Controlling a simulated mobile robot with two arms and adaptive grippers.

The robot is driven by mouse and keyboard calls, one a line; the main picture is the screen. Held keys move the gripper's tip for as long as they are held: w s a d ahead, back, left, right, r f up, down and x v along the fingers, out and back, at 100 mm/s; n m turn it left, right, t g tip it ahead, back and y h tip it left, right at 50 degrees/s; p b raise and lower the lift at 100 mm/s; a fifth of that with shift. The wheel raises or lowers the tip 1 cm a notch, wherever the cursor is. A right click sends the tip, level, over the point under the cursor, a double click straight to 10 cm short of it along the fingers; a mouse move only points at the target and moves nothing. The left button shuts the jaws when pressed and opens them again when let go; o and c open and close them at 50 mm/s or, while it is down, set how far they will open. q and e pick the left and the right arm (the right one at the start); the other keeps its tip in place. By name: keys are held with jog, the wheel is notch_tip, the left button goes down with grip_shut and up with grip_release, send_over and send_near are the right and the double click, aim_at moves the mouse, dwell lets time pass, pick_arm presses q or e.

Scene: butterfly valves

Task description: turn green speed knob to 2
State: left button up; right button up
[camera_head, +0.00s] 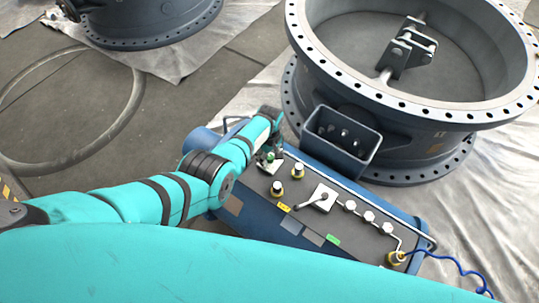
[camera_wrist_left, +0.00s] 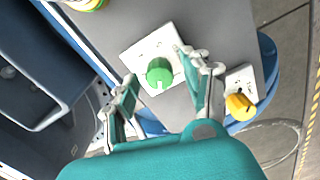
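The green speed knob (camera_wrist_left: 159,73) sits on a white square plate (camera_wrist_left: 137,56) on the grey panel top in the left wrist view. It has a light mark at its lower edge; the scale figures are too small to read. My left gripper (camera_wrist_left: 152,88) is open, one finger on each side of the knob, with gaps showing between fingers and knob. In the head view my left gripper (camera_head: 268,158) is over the far left end of the blue control box (camera_head: 262,222), mostly hiding the knob. My right gripper is not in view.
A yellow knob (camera_wrist_left: 239,106) on its own white plate is close to the right finger. A large grey valve ring (camera_head: 440,110) stands behind the box.

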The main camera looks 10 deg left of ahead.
aim_at(269, 156)
pick_arm(q)
notch_tip(269, 156, up, 12)
dwell(0.8)
dwell(0.5)
